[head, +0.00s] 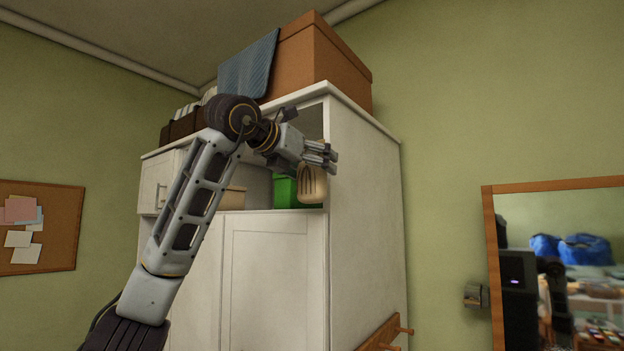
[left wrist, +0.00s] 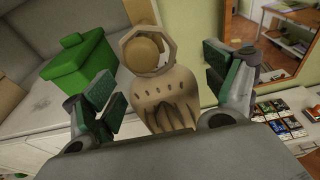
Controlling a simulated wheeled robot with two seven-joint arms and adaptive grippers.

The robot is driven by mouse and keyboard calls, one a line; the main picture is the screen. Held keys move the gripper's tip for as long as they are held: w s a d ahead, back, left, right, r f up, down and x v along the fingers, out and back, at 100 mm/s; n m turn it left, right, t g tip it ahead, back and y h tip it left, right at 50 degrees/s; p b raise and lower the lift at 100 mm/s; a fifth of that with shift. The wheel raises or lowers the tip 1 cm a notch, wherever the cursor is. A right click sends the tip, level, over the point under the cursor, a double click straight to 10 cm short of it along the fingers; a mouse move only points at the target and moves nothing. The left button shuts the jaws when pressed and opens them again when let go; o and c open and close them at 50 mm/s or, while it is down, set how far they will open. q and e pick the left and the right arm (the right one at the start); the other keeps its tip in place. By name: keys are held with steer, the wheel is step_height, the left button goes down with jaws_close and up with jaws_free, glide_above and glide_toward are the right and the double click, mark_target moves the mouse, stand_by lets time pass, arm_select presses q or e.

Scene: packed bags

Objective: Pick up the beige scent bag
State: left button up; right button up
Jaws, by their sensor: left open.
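The beige scent bag (head: 312,186) shows just below my left gripper's fingers (head: 322,156), at the right end of the cabinet's open shelf. In the left wrist view the bag (left wrist: 165,98) has a row of small dark holes, dark folds and a ring-like loop at its top. My left gripper (left wrist: 163,86) is open, with one dark green finger pad on each side of the bag. Gaps show between the pads and the bag. What holds the bag up is not clear. My right gripper is not in view.
A green lidded box (head: 285,190) stands on the shelf just left of the bag; it also shows in the left wrist view (left wrist: 80,68). The white cabinet (head: 365,200) bears a large brown box (head: 320,60). A wood-framed mirror (head: 490,250) hangs on the right wall.

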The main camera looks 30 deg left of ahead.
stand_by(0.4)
arm_select(q)
steer(key=c, duration=1.1)
steer(key=shift+a+r, duration=0.1)
steer(key=shift+r, duration=0.1)
